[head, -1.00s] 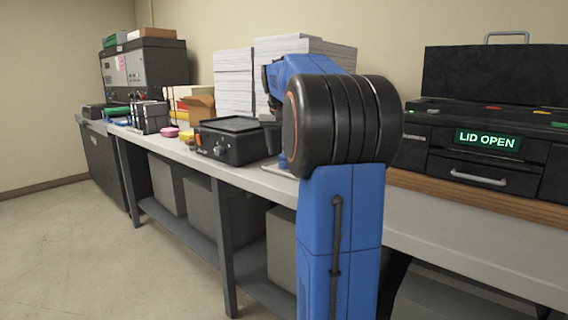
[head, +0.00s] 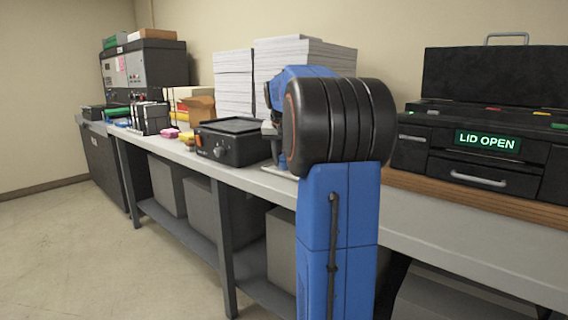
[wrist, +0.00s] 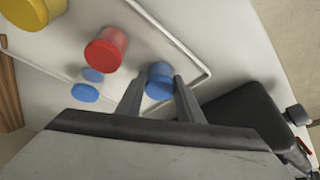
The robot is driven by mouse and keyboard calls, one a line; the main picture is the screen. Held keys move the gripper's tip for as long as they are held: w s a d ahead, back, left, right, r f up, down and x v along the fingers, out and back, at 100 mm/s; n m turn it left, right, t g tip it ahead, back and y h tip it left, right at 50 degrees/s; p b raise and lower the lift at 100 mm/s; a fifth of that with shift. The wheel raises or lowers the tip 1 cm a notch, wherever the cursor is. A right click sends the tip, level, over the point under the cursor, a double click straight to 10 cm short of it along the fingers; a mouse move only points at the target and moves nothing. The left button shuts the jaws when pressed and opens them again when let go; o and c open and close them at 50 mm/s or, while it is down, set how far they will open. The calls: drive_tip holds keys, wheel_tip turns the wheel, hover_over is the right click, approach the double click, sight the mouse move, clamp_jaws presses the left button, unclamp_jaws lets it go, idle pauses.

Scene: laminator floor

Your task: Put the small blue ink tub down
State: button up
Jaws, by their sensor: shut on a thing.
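In the wrist view, my gripper (wrist: 158,80) is shut on a small blue ink tub (wrist: 160,84), held between its fingertips. The tub appears over or on a pale tray (wrist: 192,52) with a raised rim; I cannot tell if it touches. A red tub (wrist: 105,50) stands to its left, and a yellow tub (wrist: 32,12) is farther up left. Two more blue round pieces, one lighter (wrist: 92,75) and one darker (wrist: 85,94), are left of my gripper.
A black box-shaped device (head: 232,146) with knobs stands on the bench close to my arm; its dark body (wrist: 245,118) is right of my gripper in the wrist view. Paper stacks (head: 300,50) stand behind. At right is a black laminator (head: 480,150) with a sign reading LID OPEN.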

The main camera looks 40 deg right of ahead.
wheel_tip(320, 180, up, 10)
drive_tip(key=shift+f, duration=0.1)
idle(0.4)
